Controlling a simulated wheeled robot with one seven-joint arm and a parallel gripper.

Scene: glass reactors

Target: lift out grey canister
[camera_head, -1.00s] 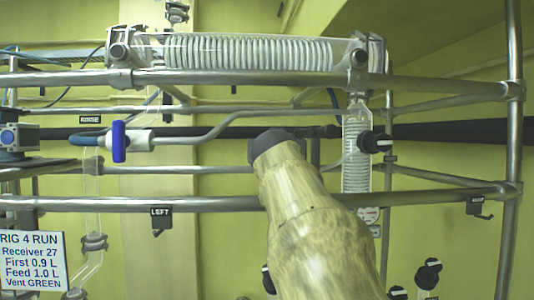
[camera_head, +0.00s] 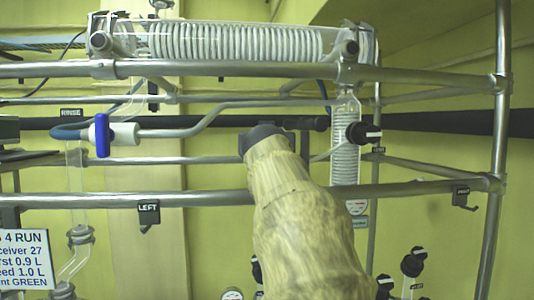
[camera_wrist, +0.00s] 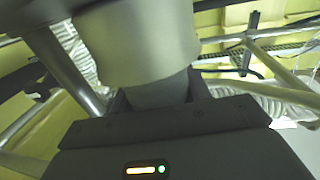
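In the wrist view a large pale grey cylinder, which looks like the grey canister (camera_wrist: 137,42), fills the upper middle. Its narrower lower part sits between the two dark fingers of my gripper (camera_wrist: 158,92), which appear closed against its sides. The canister's far end is cut off by the top edge. In the head view my mottled beige arm reaches up from the bottom and ends in a dark joint in front of the rig. My gripper and the canister are not visible there.
Metal rails (camera_head: 230,197) cross in front of the yellow wall. A glass coil condenser (camera_head: 238,43) lies along the top, with a vertical coil (camera_head: 345,160) below its right end. A blue-handled valve (camera_head: 102,135) is at left. A RIG 4 RUN sign (camera_head: 22,260) hangs lower left.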

